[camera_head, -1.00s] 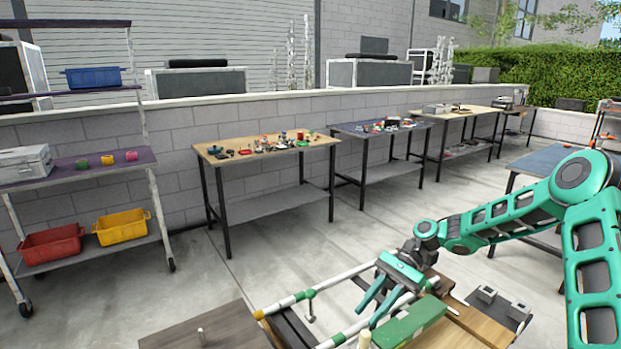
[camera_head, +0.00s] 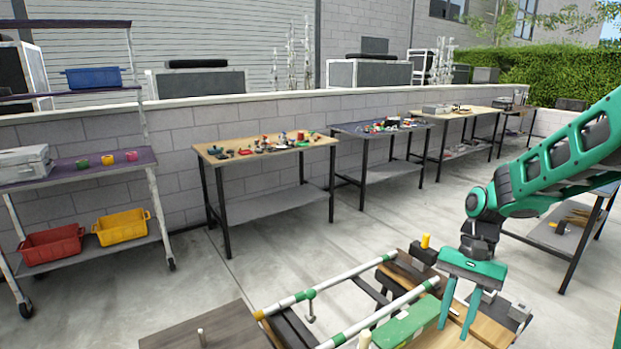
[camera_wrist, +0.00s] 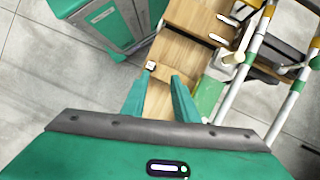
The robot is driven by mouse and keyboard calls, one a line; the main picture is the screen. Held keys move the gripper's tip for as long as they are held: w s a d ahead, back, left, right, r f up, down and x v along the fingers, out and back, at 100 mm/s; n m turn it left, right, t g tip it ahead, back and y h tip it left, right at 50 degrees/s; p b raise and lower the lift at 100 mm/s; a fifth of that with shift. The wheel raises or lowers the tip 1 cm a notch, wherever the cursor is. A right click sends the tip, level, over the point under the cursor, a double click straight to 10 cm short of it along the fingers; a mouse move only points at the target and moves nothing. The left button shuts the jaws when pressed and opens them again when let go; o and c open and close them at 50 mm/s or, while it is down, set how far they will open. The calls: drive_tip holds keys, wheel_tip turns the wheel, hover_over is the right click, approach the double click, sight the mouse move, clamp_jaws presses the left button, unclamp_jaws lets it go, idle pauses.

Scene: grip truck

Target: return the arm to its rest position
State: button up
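My arm reaches in from the right edge of the head view, bent down at the wrist. My gripper (camera_head: 455,328) points down over the right part of the wooden work deck in front of me. Its two green fingers are apart with nothing held between them. In the wrist view the open gripper (camera_wrist: 157,88) is above a wooden board (camera_wrist: 160,102). A small pale-topped piece (camera_wrist: 150,65) is on the wood just beyond the fingertips; the gap to it cannot be told.
White-and-green rails (camera_head: 385,312) and a green block (camera_head: 410,325) lie left of my gripper. A yellow-topped peg (camera_head: 425,241) stands behind it. Grey blocks (camera_head: 519,311) are close on its right. A tool table (camera_head: 265,152) and a shelf rack (camera_head: 75,172) stand farther off, across open floor.

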drive_tip(key=s+d+r+t, duration=0.1)
drive_tip(key=s+d+r, duration=0.1)
drive_tip(key=s, duration=0.4)
drive_tip(key=s+d+r+n+t+h, duration=0.1)
drive_tip(key=s+d+r, duration=0.2)
drive_tip(key=s, duration=0.4)
drive_tip(key=s+d+r+t+h, duration=0.1)
drive_tip(key=s+d+r, duration=0.1)
drive_tip(key=s+d, duration=0.3)
drive_tip(key=shift+s+r+n+t, duration=0.2)
drive_tip(key=shift+s+n+t, duration=0.1)
drive_tip(key=shift+s, duration=0.95)
drive_tip(key=shift+d, duration=0.1)
drive_tip(key=shift+w+f+h, duration=0.25)
drive_tip(key=shift+w+h, duration=0.05)
drive_tip(key=shift+w, duration=0.3)
